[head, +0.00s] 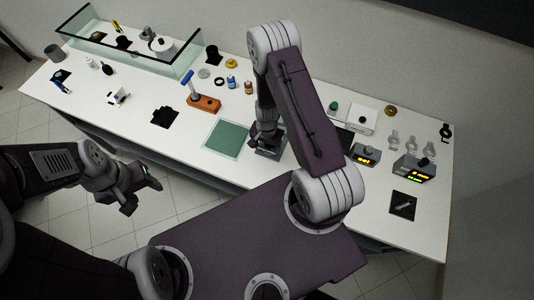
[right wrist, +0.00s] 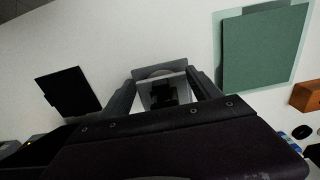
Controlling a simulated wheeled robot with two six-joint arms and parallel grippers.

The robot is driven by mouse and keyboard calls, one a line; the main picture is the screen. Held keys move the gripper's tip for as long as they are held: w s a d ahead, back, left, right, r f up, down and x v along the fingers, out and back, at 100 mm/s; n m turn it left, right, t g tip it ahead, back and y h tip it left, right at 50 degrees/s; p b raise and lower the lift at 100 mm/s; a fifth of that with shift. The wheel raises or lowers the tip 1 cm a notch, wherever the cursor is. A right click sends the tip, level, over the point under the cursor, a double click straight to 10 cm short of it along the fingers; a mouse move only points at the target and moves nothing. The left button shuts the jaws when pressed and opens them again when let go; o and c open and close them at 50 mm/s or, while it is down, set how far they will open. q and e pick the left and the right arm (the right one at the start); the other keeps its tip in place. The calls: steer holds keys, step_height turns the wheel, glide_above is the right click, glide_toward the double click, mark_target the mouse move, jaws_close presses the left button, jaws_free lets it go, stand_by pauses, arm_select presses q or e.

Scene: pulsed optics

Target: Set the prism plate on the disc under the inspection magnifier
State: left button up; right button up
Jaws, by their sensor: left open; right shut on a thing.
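My right gripper (head: 266,140) is low over the front middle of the table, just right of the green mat. In the right wrist view its fingers (right wrist: 162,92) are shut on a pale grey plate-like piece (right wrist: 160,70) with a dark middle. It looks like the prism plate, but the fingers and arm hide much of it. I cannot tell whether it touches the table. My left gripper (head: 135,188) is open and empty, off the table's front edge at lower left. I cannot single out the inspection magnifier or its disc with certainty.
A green mat (head: 227,138) lies left of my right gripper; an orange base (head: 206,104) with a blue-topped rod stands behind it. A glass-walled enclosure (head: 185,65) holds several items at the back left. Lit display boxes (head: 412,168) stand at right. White table shows around the black pad (head: 164,117).

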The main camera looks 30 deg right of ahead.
mark_target(267, 156)
steer(key=f+b, duration=0.3)
steer(key=shift+s+f, duration=0.2)
steer(key=shift+f, duration=0.1)
steer(key=shift+r, duration=0.2)
steer(key=shift+w, duration=0.15)
steer(key=shift+f, duration=0.3)
steer(key=o, duration=1.5)
steer(key=shift+r, duration=0.1)
